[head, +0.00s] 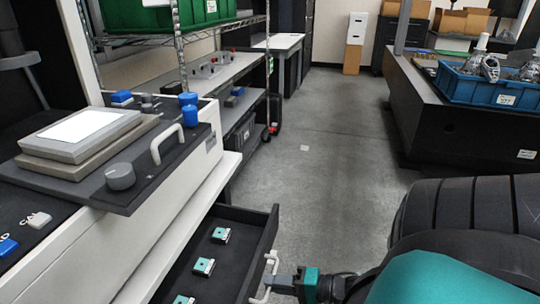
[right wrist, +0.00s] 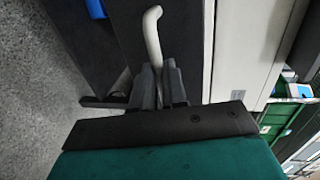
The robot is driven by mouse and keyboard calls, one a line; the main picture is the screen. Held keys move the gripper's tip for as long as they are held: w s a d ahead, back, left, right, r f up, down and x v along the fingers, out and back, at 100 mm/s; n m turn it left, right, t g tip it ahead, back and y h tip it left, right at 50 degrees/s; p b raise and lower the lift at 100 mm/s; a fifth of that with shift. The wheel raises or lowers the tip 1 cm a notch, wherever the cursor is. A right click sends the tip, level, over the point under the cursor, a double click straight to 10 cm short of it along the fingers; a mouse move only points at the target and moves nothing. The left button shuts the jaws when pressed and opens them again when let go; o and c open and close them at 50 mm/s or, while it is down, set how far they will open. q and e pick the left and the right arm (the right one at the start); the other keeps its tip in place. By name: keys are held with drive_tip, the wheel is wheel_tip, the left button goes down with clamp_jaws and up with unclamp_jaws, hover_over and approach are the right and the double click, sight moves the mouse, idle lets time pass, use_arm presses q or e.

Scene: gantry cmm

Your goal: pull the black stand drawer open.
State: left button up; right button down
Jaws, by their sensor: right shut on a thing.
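The black stand drawer (head: 262,240) is pulled out from the stand at the bottom of the head view. Several small teal-and-white parts (head: 204,266) lie on its dark floor. Its pale bar handle (head: 268,270) is on the front panel. My right gripper (head: 276,282) is shut on this handle, reaching in from the right. In the right wrist view the handle (right wrist: 153,35) rises from between the two grey fingers (right wrist: 158,85), and its lower part is hidden by them. My left gripper is not in view.
Above the drawer is a white-fronted machine with a black top (head: 150,165), bearing a grey plate, a knob and another white handle (head: 166,143). Wire shelving (head: 190,50) stands behind. A blue crate (head: 490,86) sits on a dark block at right. The grey floor (head: 340,150) between is clear.

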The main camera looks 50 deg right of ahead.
drive_tip(key=c, duration=1.2)
unclamp_jaws()
drive_tip(key=p+v, duration=0.2)
drive_tip(key=v, duration=1.1)
drive_tip(key=shift+a, duration=0.15)
